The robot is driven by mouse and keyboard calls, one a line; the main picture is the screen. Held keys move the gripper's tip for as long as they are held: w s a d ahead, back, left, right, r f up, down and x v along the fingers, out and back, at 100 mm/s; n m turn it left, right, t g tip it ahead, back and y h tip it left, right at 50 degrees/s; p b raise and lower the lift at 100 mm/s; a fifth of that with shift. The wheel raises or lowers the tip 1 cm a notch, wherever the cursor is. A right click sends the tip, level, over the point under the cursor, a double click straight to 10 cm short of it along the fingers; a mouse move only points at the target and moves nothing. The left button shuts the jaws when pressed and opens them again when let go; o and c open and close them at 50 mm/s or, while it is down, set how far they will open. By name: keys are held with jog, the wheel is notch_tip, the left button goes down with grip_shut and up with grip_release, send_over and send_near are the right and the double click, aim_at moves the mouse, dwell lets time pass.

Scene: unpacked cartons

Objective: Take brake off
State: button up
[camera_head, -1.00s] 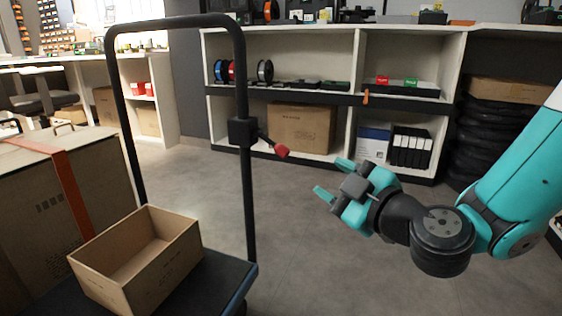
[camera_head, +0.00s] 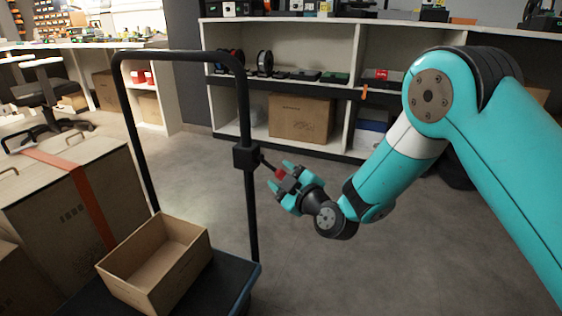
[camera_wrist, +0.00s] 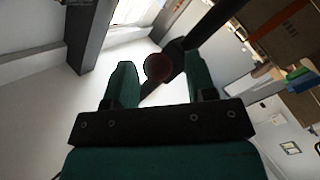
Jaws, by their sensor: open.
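The brake lever is a short dark arm with a red knob (camera_head: 280,173), sloping down and right from a black block (camera_head: 246,156) on the right post of the cart handle (camera_head: 182,56). My gripper (camera_head: 277,177) is open at the lever's end, with the knob between its fingers in the head view. In the wrist view the red knob (camera_wrist: 158,67) shows between the two teal fingertips (camera_wrist: 161,75), nearer the left one. A gap shows on the right side; contact on the left cannot be told.
The cart's dark platform (camera_head: 238,270) carries an open cardboard box (camera_head: 121,273). A large carton with an orange strap (camera_head: 82,189) stands at the left. White shelving (camera_head: 352,66) stands behind. The grey floor (camera_head: 400,260) is clear right of the cart.

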jog(key=shift+w+a, duration=0.4)
jog(key=shift+w, duration=0.15)
jog(key=shift+c, duration=0.5)
grip_shut()
jog(key=shift+d, duration=0.1)
